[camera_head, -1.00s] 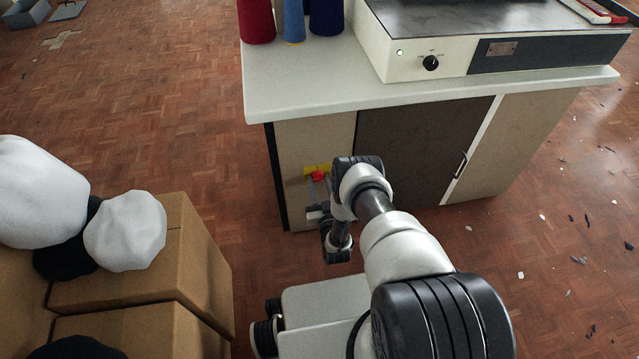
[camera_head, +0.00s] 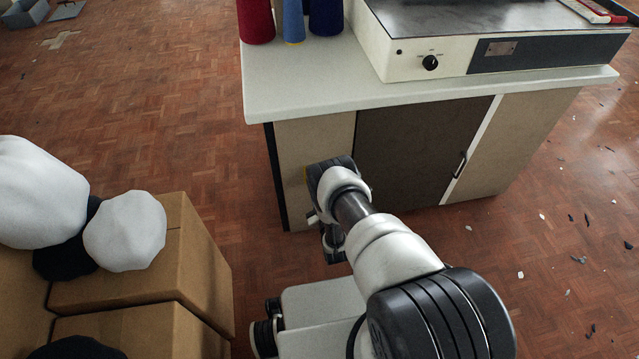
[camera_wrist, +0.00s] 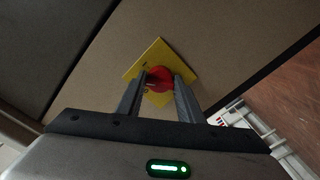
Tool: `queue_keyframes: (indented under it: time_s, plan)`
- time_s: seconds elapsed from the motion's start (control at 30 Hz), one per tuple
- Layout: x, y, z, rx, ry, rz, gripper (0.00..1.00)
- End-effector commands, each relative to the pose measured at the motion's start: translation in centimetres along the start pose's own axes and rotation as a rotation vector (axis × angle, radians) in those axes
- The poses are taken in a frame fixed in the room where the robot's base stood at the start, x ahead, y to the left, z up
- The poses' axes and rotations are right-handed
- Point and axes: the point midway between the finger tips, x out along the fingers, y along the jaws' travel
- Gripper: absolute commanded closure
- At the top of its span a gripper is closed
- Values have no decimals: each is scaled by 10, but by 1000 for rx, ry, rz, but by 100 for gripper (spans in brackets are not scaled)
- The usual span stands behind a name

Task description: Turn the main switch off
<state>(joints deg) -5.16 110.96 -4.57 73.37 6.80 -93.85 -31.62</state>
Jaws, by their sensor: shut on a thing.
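The main switch is a red knob (camera_wrist: 159,80) on a yellow plate (camera_wrist: 163,55), fixed to the beige front panel of the cabinet (camera_head: 288,150). In the wrist view my gripper (camera_wrist: 162,78) has one finger on each side of the knob and is shut on it. The wrist camera sees the plate as a tilted diamond. In the head view my arm hides the knob, the fingers and nearly all of the plate. The small lamp (camera_head: 399,52) on the machine above is dark.
The worktop (camera_head: 310,78) overhangs above my wrist and carries the machine (camera_head: 410,66) and thread cones (camera_head: 256,20). A dark cabinet door (camera_head: 415,150) is right of the panel. Cardboard boxes (camera_head: 200,260) with white bundles (camera_head: 125,230) stand at left. Floor between is free.

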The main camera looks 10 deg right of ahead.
Motion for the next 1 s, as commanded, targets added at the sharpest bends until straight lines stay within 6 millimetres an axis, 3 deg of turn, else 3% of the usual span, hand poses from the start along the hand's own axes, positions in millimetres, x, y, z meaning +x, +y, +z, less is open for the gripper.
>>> queue_keyframes:
  time_s: [0.6, 1.0]
  plan:
    - [2, 1, -2, -581, 4, 0, 89]
    - [2, 2, -2, -855, 3, 2, 89]
